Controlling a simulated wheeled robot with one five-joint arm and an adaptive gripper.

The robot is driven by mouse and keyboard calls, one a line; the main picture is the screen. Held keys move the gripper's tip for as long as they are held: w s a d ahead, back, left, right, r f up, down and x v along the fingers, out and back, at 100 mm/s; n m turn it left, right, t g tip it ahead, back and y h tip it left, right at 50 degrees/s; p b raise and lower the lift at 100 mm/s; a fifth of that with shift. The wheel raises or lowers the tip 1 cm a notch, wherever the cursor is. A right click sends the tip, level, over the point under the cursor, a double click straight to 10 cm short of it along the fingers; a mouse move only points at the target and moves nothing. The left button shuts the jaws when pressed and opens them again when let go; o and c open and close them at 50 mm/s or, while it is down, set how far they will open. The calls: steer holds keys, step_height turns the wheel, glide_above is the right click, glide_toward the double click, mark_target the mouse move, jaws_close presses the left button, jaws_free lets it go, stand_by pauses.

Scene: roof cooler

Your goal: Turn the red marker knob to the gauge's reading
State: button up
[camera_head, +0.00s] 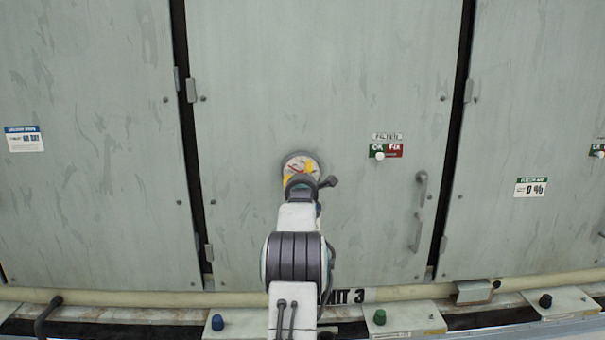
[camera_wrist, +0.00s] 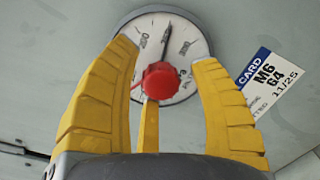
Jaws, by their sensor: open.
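The gauge (camera_wrist: 196,46) has a round white dial with dark marks in a grey rim. Its black needle (camera_wrist: 166,36) points up and slightly right. The red marker knob (camera_wrist: 161,81) sits at the dial's middle, and a thin red line shows to its left. My gripper (camera_wrist: 163,54) is open, with yellow fingers left and right of the knob and apart from it. Another yellow finger stands below the knob; I cannot tell whether it touches. In the head view my gripper (camera_head: 299,181) is in front of the gauge (camera_head: 302,158) and partly covers it.
The gauge is on a grey-green cabinet door (camera_head: 320,70). A white card (camera_wrist: 268,82) is right of the gauge. An OK/FIX slider plate (camera_head: 394,151) and a door handle (camera_head: 421,188) are farther right. A ledge with blue (camera_head: 217,322) and green (camera_head: 380,317) knobs runs below.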

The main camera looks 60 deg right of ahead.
steer(key=shift+w+d, duration=0.1)
steer(key=shift+d, duration=0.1)
stand_by(0.3)
jaws_close()
stand_by(0.3)
steer(key=shift+m, duration=0.3)
steer(key=m+b, duration=0.3)
steer(key=b, duration=0.1)
steer(key=shift+f+m, duration=0.15)
steer(key=shift+m, duration=0.15)
steer(key=shift+m+b, duration=0.9)
steer(key=shift+b, duration=0.05)
steer(key=shift+r, duration=0.25)
